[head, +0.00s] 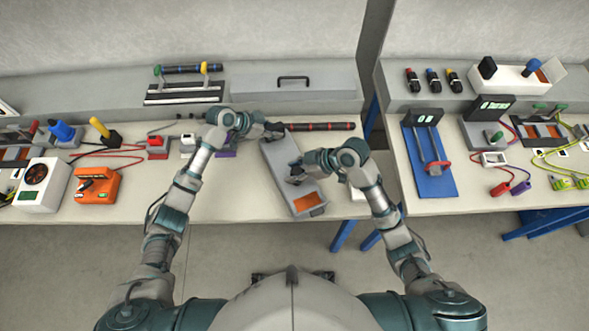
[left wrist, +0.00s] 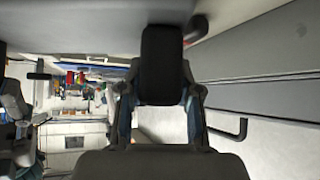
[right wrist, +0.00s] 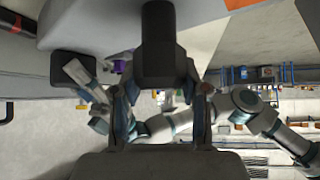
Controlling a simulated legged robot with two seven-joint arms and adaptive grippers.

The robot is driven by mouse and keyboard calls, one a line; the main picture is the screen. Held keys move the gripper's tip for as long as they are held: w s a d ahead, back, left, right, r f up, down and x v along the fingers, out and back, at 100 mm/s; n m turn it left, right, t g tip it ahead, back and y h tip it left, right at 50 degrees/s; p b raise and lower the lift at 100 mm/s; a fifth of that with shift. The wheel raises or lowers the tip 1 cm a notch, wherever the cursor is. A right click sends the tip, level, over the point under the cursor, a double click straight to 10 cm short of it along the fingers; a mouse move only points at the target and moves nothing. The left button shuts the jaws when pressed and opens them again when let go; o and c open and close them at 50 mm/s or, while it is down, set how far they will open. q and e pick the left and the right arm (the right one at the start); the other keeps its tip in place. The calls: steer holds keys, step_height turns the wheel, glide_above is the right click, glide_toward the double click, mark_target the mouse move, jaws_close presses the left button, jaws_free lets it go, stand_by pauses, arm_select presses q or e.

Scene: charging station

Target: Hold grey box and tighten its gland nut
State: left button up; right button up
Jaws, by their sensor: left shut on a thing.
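The long grey box (head: 279,158) lies slanted on the bench, with an orange patch (head: 305,201) at its near end. My left gripper (head: 271,127) is at its far end, shut on what looks like the black gland nut; a dark block (left wrist: 162,65) shows between its fingers, beside the grey surface. A black block (right wrist: 72,68) also shows at the box's edge in the right wrist view, by my left gripper. My right gripper (head: 296,174) is over the middle of the box. A dark shape sits between its fingers, and its grip is unclear.
A black-and-red rod (head: 320,127) lies behind the box. A grey case with a black handle (head: 293,79) stands at the back. An orange device (head: 96,186) and a fan unit (head: 42,184) are at left. A gap parts the two benches.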

steer(key=c, duration=0.5)
steer(key=shift+o, duration=0.2)
steer(key=shift+m+t, duration=0.4)
steer(key=shift+m, duration=0.1)
steer(key=m+t+h, duration=0.1)
steer(key=m+t, duration=0.1)
steer(key=m, duration=0.1)
steer(key=shift+w, duration=0.15)
steer(key=m+t+h, duration=0.2)
steer(key=m, duration=0.1)
steer(key=shift+w+d+m, duration=0.1)
steer(key=shift+m, duration=0.2)
steer(key=m+t+h, duration=0.1)
steer(key=m+h, duration=0.1)
steer(key=m, duration=0.1)
steer(key=m+t+h, duration=0.1)
steer(key=m+h, duration=0.1)
steer(key=m, duration=0.1)
steer(key=shift+w+d, duration=0.1)
steer(key=shift+d, duration=0.1)
steer(key=shift+m+h, duration=0.3)
steer(key=shift+h, duration=0.1)
steer(key=o, duration=1.2)
steer(key=shift+c, duration=0.2)
